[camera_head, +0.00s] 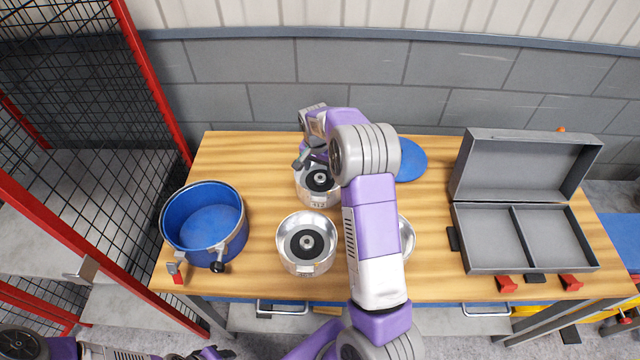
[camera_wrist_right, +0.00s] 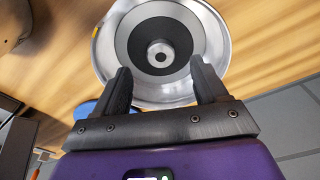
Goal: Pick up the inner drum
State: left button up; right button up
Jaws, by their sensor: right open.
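Three silver metal drums are on the wooden table; I cannot tell which is the inner drum. The back drum (camera_head: 318,199) has a dark disc with a hub inside and a label on its front. A similar drum (camera_head: 307,262) stands in front of it. A third (camera_head: 407,240) is mostly hidden behind my right arm. My right gripper (camera_head: 305,161) is at the back drum's far rim. In the right wrist view, the gripper (camera_wrist_right: 160,88) is open, its fingers over the near side of a silver drum (camera_wrist_right: 108,52). My left gripper (camera_head: 212,353) is low at the bottom edge, partly cut off.
A blue pot (camera_head: 204,258) with latches stands at the table's left. A blue round lid (camera_head: 411,161) lies behind my right arm. An open grey case (camera_head: 526,240) with two empty compartments is at the right. A red-framed mesh fence (camera_head: 155,75) borders the left.

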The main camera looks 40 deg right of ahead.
aim_at(320, 176)
jog(key=f, duration=0.4)
jog(key=shift+w+d+f, duration=0.15)
jog(key=shift+d+f, duration=0.05)
jog(key=shift+d, duration=0.1)
grip_shut()
dwell(1.0)
jog(key=shift+w+r, duration=0.2)
jog(key=shift+r, duration=0.05)
